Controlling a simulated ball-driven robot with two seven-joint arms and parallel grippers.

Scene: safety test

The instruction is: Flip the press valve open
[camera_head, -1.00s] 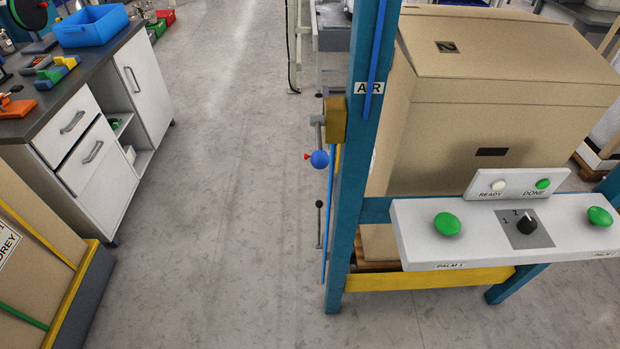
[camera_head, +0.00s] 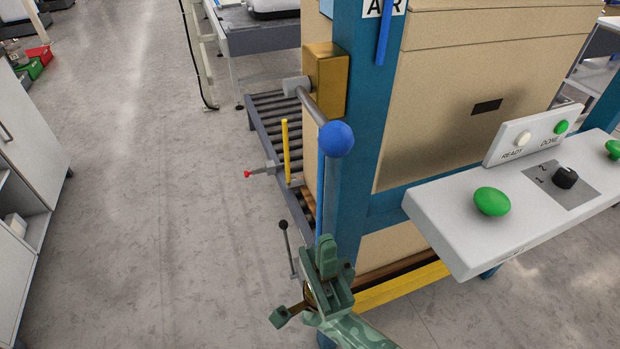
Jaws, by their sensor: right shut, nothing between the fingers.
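The press valve is a brass-yellow block (camera_head: 333,75) on the left side of the blue press post (camera_head: 352,190), below the AIR label. A grey lever (camera_head: 311,106) slants down from it and ends in a blue ball knob (camera_head: 336,139). My right gripper (camera_head: 328,248), green, appears below the knob in front of the post's lower part. It is shut and empty, with a visible gap between it and the knob in the picture. I cannot tell its distance in depth. My left gripper is not in view.
A white control panel (camera_head: 455,222) with green palm buttons juts out at the right. A roller conveyor (camera_head: 268,118) with a yellow upright rod (camera_head: 286,150) lies behind the post. A thin black-knobbed lever (camera_head: 287,245) stands left of my gripper. The floor at left is open.

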